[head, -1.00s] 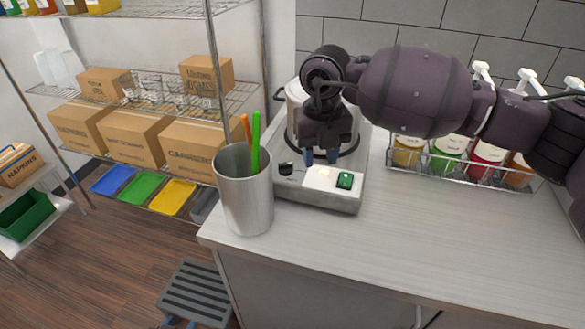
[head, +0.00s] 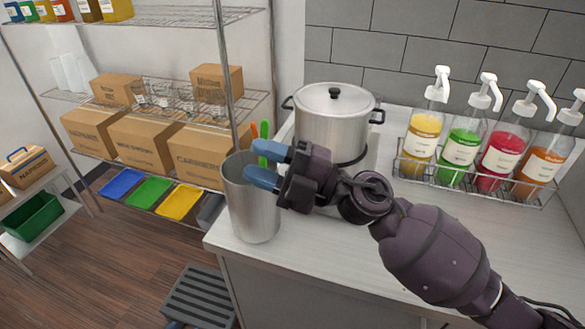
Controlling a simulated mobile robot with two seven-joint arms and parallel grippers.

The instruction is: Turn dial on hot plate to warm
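The hot plate (head: 371,155) sits on the counter under the silver lidded pot (head: 331,125). Most of its body, its front panel and the dial are hidden behind my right gripper and arm.
A wire rack (head: 470,186) of pump bottles stands at the right. Shelving with boxes (head: 205,152) is at the left. A grey step stool (head: 200,298) stands on the floor.

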